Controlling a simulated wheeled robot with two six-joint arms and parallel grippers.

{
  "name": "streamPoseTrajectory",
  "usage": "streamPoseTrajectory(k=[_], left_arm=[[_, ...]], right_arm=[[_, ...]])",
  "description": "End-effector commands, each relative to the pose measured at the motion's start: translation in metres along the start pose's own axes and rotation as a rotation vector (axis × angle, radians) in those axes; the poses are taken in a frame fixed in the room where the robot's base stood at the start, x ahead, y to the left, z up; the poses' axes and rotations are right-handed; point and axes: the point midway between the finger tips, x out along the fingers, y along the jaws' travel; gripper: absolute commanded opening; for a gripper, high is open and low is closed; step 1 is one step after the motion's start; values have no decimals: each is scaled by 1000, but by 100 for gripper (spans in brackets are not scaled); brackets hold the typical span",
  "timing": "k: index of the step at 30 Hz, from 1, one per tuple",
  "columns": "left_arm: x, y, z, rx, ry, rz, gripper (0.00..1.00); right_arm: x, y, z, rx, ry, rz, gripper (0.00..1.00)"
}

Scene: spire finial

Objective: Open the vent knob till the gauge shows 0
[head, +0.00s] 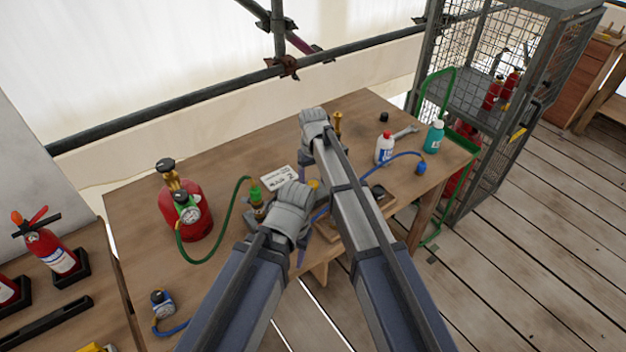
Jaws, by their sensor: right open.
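A red cylinder (186,212) stands on the left part of the wooden table, with a brass valve and a black knob (166,165) on top. A round white-faced gauge (190,215) sits at its front; its reading is too small to tell. A green hose runs from it to a brass fitting with a green knob (254,193). I cannot tell which knob is the vent. My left gripper (292,197) is just right of this fitting; its fingers are not clear. My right gripper (313,117) is open, farther back over the table, left of a brass piece (338,124).
The table (225,160) also holds a white card (280,178), a white bottle (384,148), a teal bottle (434,136), a wrench (405,132) and a blue hose (385,160). Another gauge (161,300) lies at front left. A mesh cage (465,95) stands at right.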

Motion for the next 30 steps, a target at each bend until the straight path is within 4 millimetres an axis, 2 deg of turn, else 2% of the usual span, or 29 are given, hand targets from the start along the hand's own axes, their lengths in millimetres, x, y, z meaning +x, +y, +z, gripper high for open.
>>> streamPoseTrajectory(k=[8, 22, 30], left_arm=[[-15, -1, 1, 0, 0, 0, 50], [-72, -7, 4, 0, 0, 0, 50], [-78, -7, 5, 0, 0, 0, 50]], right_arm=[[-15, 0, 0, 0, 0, 0, 74], [-73, 0, 0, 0, 0, 0, 74], [-78, 0, 0, 0, 0, 0, 74]])
